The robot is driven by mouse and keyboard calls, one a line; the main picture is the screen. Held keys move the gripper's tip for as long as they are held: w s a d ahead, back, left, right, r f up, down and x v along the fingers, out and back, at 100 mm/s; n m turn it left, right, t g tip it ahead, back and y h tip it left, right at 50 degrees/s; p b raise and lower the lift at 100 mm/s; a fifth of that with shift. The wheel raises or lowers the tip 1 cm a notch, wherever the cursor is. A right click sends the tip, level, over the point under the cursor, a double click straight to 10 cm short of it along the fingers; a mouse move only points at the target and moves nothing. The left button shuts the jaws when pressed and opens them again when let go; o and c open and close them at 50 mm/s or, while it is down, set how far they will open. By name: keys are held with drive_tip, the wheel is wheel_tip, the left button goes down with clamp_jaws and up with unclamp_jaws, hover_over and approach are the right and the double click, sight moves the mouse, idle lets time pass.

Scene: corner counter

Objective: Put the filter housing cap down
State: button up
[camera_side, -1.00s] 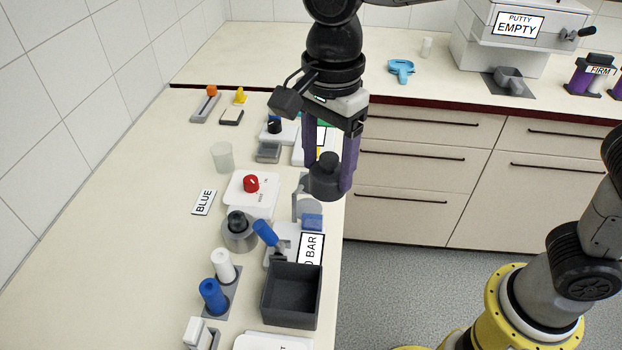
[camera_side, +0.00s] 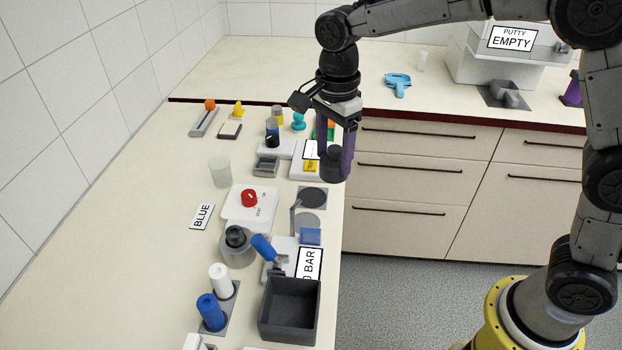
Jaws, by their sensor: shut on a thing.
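My gripper (camera_side: 336,153) points down with its two purple fingers shut on the dark grey filter housing cap (camera_side: 332,168). The cap is round and looks level; the fingers partly hide it, and its knob no longer stands out clearly. It appears held in the air near the counter's right edge; its exact height is hard to tell. Below it in the picture, a grey plate with a dark round patch (camera_side: 312,197) lies on the counter. A grey round housing with a black knob (camera_side: 237,239) stands farther left and nearer the camera.
A white box with a red dial (camera_side: 250,207) and a cloudy cup (camera_side: 220,173) stand left of the plate. A blue-handled device (camera_side: 264,247) and a dark open bin (camera_side: 290,310) are nearer the camera. Bare counter (camera_side: 150,240) lies along the left.

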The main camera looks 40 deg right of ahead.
drive_tip(key=w+f, duration=0.2)
drive_tip(key=w+a+f, duration=0.1)
drive_tip(key=w+f, duration=0.1)
drive_tip(key=f, duration=0.1)
drive_tip(key=shift+w+a+f, duration=0.15)
drive_tip(key=shift+f, duration=0.1)
drive_tip(key=shift+w+f, duration=0.2)
drive_tip(key=shift+f, duration=1.55)
drive_tip(key=shift+f, duration=0.15)
drive_tip(key=o, duration=1.4)
drive_tip(key=shift+c, duration=0.2)
wheel_tip(320, 180, up, 12)
drive_tip(key=shift+r, duration=0.2)
